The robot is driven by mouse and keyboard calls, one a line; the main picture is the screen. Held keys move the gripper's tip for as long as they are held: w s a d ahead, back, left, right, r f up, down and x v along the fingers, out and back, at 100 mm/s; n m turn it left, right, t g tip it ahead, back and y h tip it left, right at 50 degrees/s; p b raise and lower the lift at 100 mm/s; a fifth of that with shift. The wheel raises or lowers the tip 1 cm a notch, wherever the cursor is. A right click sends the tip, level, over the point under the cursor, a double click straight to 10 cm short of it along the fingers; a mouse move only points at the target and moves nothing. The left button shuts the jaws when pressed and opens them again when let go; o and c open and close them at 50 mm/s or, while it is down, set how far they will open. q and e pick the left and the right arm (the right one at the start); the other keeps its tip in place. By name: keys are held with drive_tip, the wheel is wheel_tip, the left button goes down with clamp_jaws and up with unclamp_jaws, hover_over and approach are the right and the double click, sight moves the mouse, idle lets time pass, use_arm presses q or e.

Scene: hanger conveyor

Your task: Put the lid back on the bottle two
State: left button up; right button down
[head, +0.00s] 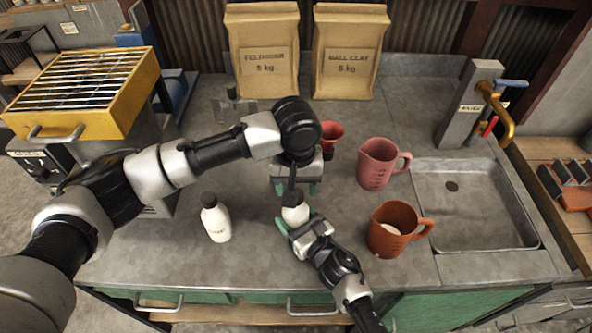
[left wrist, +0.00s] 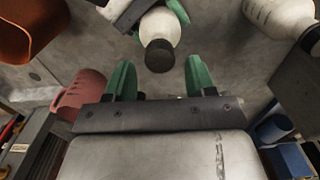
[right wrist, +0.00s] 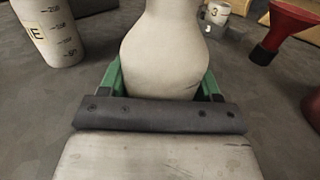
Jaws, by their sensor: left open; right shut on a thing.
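A white bottle (head: 295,215) with a dark lid (head: 293,198) on top stands upright near the counter's middle. My right gripper (head: 300,222) is shut on its body, which fills the right wrist view (right wrist: 165,55). No number on this bottle is readable. My left gripper (head: 295,189) is open above and behind it. In the left wrist view the black lid (left wrist: 160,56) sits on the bottle, centred between the two open green fingers, not gripped. How tightly the lid sits cannot be told. A second white bottle (head: 217,222) with a black lid stands apart on the left.
An orange pitcher (head: 389,235) and a pink pitcher (head: 375,164) stand to the right, before the sink (head: 480,215). A red funnel (head: 331,134) is behind my left wrist. Two paper bags (head: 263,55) stand at the back.

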sight(296, 214)
use_arm(q)
drive_tip(key=shift+f, duration=1.15)
drive_tip(key=c, duration=0.9)
drive_tip(key=m, duration=0.4)
drive_tip(key=shift+m, duration=0.3)
drive_tip(key=shift+c, duration=0.2)
drive_tip(key=m, duration=1.3)
drive_tip(key=o, duration=1.1)
